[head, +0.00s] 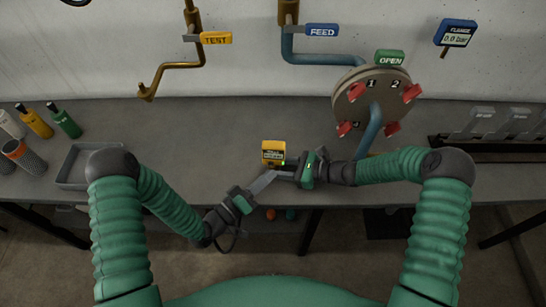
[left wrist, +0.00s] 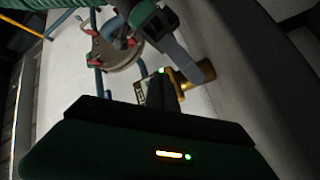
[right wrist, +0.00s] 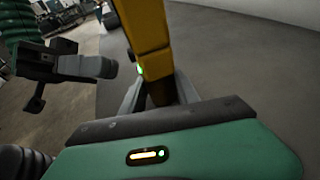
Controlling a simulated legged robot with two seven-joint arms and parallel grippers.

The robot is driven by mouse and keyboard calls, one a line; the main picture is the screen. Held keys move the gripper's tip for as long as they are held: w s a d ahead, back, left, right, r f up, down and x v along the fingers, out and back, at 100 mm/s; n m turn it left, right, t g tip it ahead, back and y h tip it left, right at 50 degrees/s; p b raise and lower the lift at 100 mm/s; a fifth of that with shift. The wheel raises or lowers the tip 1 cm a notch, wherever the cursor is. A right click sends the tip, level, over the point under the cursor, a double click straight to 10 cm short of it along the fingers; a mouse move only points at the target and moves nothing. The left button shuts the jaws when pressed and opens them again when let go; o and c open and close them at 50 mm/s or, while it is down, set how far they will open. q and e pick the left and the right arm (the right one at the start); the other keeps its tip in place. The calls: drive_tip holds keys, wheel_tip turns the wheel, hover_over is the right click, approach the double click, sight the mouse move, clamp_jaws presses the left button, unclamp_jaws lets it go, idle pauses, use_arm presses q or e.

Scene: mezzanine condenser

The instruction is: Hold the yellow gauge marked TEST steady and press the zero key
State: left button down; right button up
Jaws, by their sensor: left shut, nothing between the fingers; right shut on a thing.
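In the right wrist view the yellow body (right wrist: 151,45) stands between the fingers (right wrist: 158,92). My left gripper (head: 268,178) is shut and empty, just below and in front of the gauge. In the left wrist view its fingertips (left wrist: 164,82) overlap the gauge's face; I cannot tell whether they touch. The zero key cannot be made out.
A pipe with a yellow TEST tag (head: 216,38) hangs at the back left; a blue pipe has a FEED tag (head: 322,30). A round flange (head: 352,92) with red clamps stands right. A grey tray (head: 72,165) and bottles are left. The middle bench (head: 220,125) is clear.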

use_arm(q)
drive_tip(key=s, duration=0.6)
idle(0.3)
use_arm(e)
drive_tip(key=o, duration=1.1)
drive_tip(key=shift+c, duration=0.2)
